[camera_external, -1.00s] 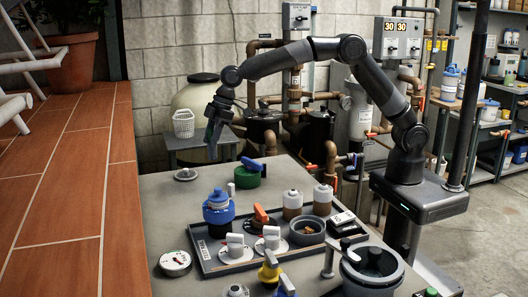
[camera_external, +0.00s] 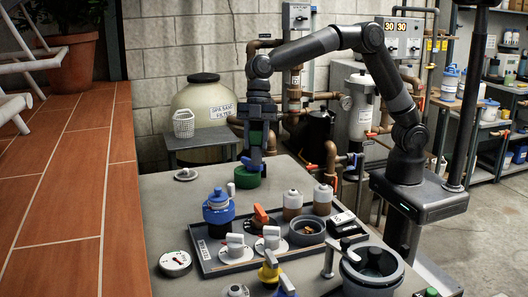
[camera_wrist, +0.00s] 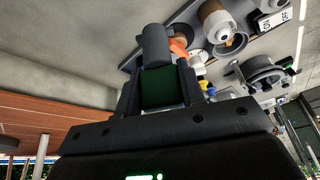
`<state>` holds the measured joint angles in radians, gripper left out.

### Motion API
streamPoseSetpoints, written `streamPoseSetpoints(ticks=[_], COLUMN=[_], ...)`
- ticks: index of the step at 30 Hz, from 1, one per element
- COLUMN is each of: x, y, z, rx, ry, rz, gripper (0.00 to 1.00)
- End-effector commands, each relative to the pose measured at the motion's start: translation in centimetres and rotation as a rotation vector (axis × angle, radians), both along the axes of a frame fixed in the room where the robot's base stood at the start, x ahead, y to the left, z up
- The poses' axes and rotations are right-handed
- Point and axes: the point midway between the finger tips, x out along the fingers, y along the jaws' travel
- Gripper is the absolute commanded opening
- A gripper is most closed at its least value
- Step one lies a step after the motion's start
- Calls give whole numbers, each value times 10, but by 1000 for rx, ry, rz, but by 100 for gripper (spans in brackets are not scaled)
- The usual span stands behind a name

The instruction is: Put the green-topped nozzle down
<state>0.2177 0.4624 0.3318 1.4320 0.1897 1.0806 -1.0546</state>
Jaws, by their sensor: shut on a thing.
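My gripper (camera_external: 257,138) points down over the far part of the grey worktop (camera_external: 155,212) and is shut on the green-topped nozzle (camera_wrist: 164,88). In the wrist view the nozzle's dark green part is between the two fingers and its grey cylinder sticks out beyond them. In the external view a little green shows between the fingers, and the nozzle hangs about upright. Its lower end overlaps a green round piece (camera_external: 246,180) on the worktop; I cannot tell whether they touch.
A dark tray (camera_external: 208,262) holds white-handled valves, an orange-handled part and bottles. A blue-capped part (camera_external: 218,207) stands at its left end. A small grey disc (camera_external: 185,174) lies at the back left. A round gauge (camera_external: 174,262) lies at the left. The worktop between them is bare.

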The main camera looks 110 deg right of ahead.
Motion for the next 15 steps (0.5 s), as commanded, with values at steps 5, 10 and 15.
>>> streamPoseSetpoints(ticks=[5,10,15], x=[-42,-67,-73], y=[67,100,120], z=[9,13,7], rx=[10,17,21], ry=[-11,-20,-20], rz=[306,472,524], gripper=[6,6,6])
